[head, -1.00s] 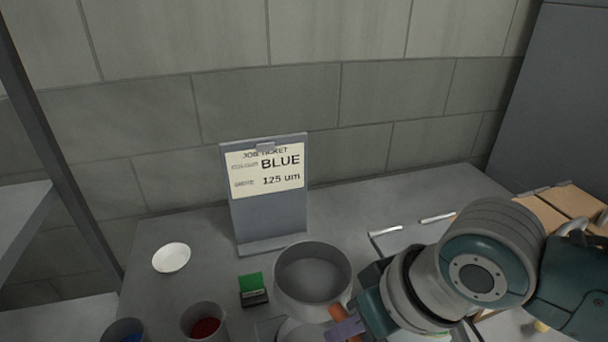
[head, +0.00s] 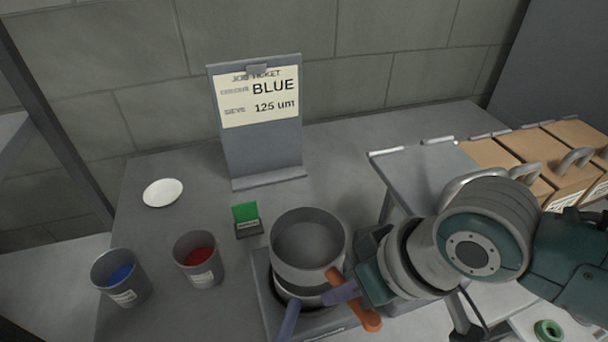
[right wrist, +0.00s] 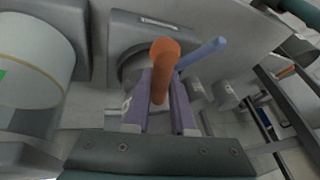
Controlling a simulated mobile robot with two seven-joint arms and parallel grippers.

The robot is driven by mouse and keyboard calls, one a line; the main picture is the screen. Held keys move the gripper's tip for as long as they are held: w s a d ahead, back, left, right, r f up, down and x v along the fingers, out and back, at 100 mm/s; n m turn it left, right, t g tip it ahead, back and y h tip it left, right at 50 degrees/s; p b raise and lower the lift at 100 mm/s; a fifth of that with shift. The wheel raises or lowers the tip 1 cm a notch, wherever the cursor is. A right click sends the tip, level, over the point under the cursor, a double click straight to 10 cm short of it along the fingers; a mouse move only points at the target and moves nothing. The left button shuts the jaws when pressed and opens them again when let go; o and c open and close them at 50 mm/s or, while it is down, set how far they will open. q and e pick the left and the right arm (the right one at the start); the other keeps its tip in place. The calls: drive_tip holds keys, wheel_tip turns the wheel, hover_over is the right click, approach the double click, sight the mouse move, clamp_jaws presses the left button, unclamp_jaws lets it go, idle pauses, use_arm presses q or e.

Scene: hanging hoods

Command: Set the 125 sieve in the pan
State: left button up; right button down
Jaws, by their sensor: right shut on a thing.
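My right gripper (head: 342,293) is shut on the orange handle (head: 368,318) of a grey round sieve (head: 308,250). In the right wrist view the handle (right wrist: 160,75) stands between the purple fingers (right wrist: 158,100). The sieve is upright over the pan (head: 290,292), which is mostly hidden beneath it. The pan's blue handle (head: 289,322) points toward the front, and it also shows in the right wrist view (right wrist: 205,54). I cannot tell whether sieve and pan touch. The sieve's grade is not readable. My left gripper is out of view.
The pan stands on a grey base (head: 266,300). Cups with blue (head: 122,283) and red (head: 199,266) contents stand left, with a green card (head: 246,217) and white dish (head: 163,193) behind. The job ticket (head: 258,120) reads BLUE, 125 um. A raised grey stand (head: 415,175) is right.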

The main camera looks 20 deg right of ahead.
drive_tip(key=shift+r+p, duration=0.1)
drive_tip(key=shift+p, duration=0.45)
idle(0.9)
drive_tip(key=shift+f, duration=0.25)
drive_tip(key=shift+f+b, duration=0.3)
drive_tip(key=shift+b, duration=0.1)
drive_tip(key=shift+f+b, duration=0.8)
drive_tip(key=shift+f, duration=0.3)
drive_tip(key=c, duration=0.7)
unclamp_jaws()
drive_tip(key=shift+s, duration=0.1)
drive_tip(key=p+v, duration=0.3)
drive_tip(key=v, duration=0.7)
